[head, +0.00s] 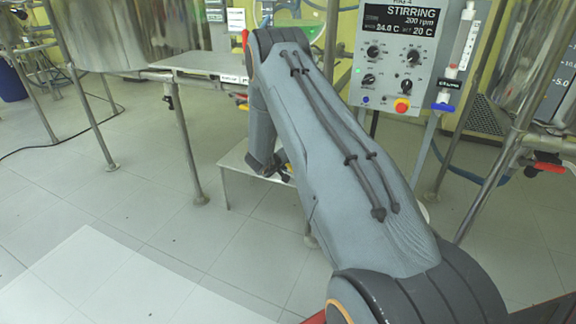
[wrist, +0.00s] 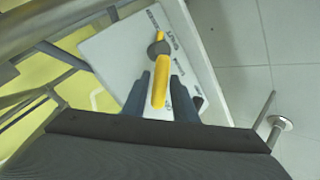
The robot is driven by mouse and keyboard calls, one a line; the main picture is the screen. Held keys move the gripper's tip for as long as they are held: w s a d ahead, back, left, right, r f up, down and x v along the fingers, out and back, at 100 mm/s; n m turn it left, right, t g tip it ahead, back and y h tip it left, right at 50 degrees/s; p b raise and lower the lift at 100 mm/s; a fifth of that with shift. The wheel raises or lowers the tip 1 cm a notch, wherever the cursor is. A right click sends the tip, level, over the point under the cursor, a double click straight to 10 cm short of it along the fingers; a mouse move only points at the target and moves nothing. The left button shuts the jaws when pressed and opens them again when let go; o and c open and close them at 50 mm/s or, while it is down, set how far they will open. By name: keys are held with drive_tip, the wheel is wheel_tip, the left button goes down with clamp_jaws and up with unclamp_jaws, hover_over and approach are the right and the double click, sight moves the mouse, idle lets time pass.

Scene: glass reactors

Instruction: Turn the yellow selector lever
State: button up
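The yellow selector lever (wrist: 160,80) shows in the wrist view, on a dark round hub on a white panel (wrist: 120,55) with small dark lettering. The lever's near end lies in the picture between the two fingers of my gripper (wrist: 160,75). The fingers are apart, with a gap on each side of the lever, and I see no contact. How deep the lever sits between them I cannot tell. In the head view my arm hides most of this area, and the lever is not clearly visible there.
A grey control box (head: 397,55) with a lit display, knobs and a red button stands at the upper right. A steel table (head: 195,62) and steel vessel (head: 140,35) are at the upper left. Metal legs stand around my arm.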

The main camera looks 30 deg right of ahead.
drive_tip(key=p+v, duration=0.1)
drive_tip(key=v, duration=0.6)
drive_tip(key=shift+s+a+r+p, duration=0.2)
drive_tip(key=shift+a+p, duration=0.1)
drive_tip(key=shift+p, duration=0.1)
